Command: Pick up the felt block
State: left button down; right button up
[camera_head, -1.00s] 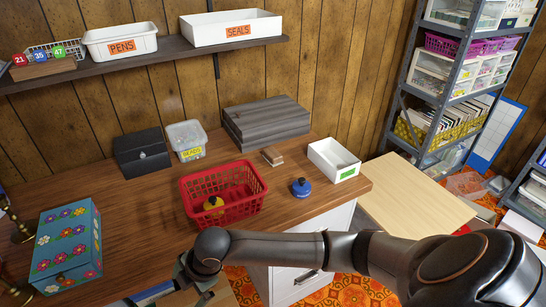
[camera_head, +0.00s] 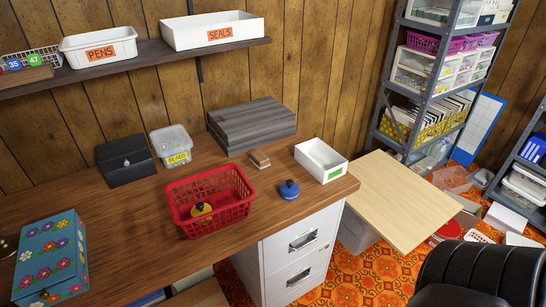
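The felt block appears to be the small tan and brown block (camera_head: 260,159) on the wooden desk (camera_head: 130,217). It lies between the grey wooden box and the white tray, apart from both. Neither gripper shows in the head view, so whether they are open or shut is hidden.
Around the block are a red basket (camera_head: 240,205) with a yellow-and-black object inside, a blue round object (camera_head: 289,190), a white tray (camera_head: 309,157) and a grey wooden box (camera_head: 256,121). A flowered box (camera_head: 51,257) stands at the left.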

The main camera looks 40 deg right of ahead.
aim_at(258, 159)
jog(key=i+z, duration=0.15)
jog(key=z, duration=0.3)
jog(key=i+z, duration=0.15)
jog(key=z, duration=0.3)
jog(key=i+z, duration=0.15)
jog(key=z, duration=0.25)
jog(key=l+u, duration=0.1)
jog(key=u, duration=0.3)
jog(key=l+u, duration=0.1)
jog(key=u, duration=0.3)
jog(key=l+u, duration=0.15)
jog(key=u, duration=0.2)
jog(key=l+u, duration=0.3)
jog(key=k+l+u, duration=0.15)
jog(key=l+u, duration=0.15)
jog(key=l, duration=0.2)
